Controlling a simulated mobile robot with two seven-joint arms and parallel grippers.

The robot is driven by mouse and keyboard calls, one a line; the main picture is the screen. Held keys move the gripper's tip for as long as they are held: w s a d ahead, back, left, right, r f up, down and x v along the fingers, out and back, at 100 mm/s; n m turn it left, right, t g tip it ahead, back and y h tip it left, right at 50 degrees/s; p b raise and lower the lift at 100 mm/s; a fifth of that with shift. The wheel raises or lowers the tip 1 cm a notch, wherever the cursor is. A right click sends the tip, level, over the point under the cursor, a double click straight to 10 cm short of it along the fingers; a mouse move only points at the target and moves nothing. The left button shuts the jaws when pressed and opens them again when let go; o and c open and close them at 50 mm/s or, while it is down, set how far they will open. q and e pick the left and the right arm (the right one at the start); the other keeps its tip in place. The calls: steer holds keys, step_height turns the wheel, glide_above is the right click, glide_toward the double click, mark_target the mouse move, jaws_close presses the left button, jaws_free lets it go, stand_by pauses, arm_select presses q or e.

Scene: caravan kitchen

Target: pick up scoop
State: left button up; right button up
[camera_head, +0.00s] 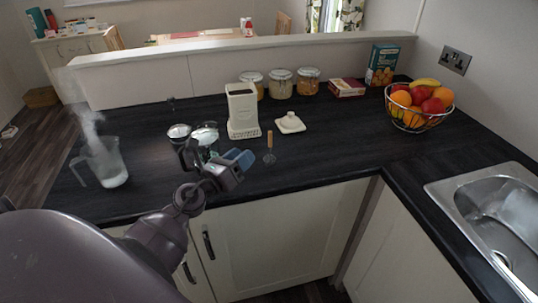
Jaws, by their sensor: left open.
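A small scoop (269,157) with a short wooden handle lies on the dark counter, in front of the white canister (242,112). My left gripper (240,158) reaches in from the left over the front of the counter. It is open, and its blue-tipped jaw end is just left of the scoop, apart from it in the picture. I see nothing held in it. My right gripper is not in view.
A white lid (290,123) lies right of the canister. Jars (280,84) and boxes (346,87) stand at the back. Cups (204,136) sit partly behind my gripper. A clear jug (105,164) stands left, a wire fruit bowl (419,119) and sink (490,215) right. The counter right of the scoop is clear.

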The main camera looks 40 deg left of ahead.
mark_target(270, 147)
arm_select(q)
steer(key=w+m, duration=0.1)
steer(key=w, duration=0.1)
steer(key=w+m+g, duration=0.1)
steer(key=w+m, duration=0.1)
steer(key=w+m+h, duration=0.1)
steer(key=w+m, duration=0.1)
steer(key=w, duration=0.1)
steer(key=shift+d+f+p, duration=0.15)
steer(key=shift+f+p, duration=0.15)
steer(key=shift+f, duration=0.1)
steer(key=shift+w+d+r, duration=0.1)
steer(key=shift+w+d, duration=0.05)
steer(key=shift+w, duration=1.2)
steer(key=shift+w+d, duration=0.15)
steer(key=shift+w, duration=1.2)
jaws_close()
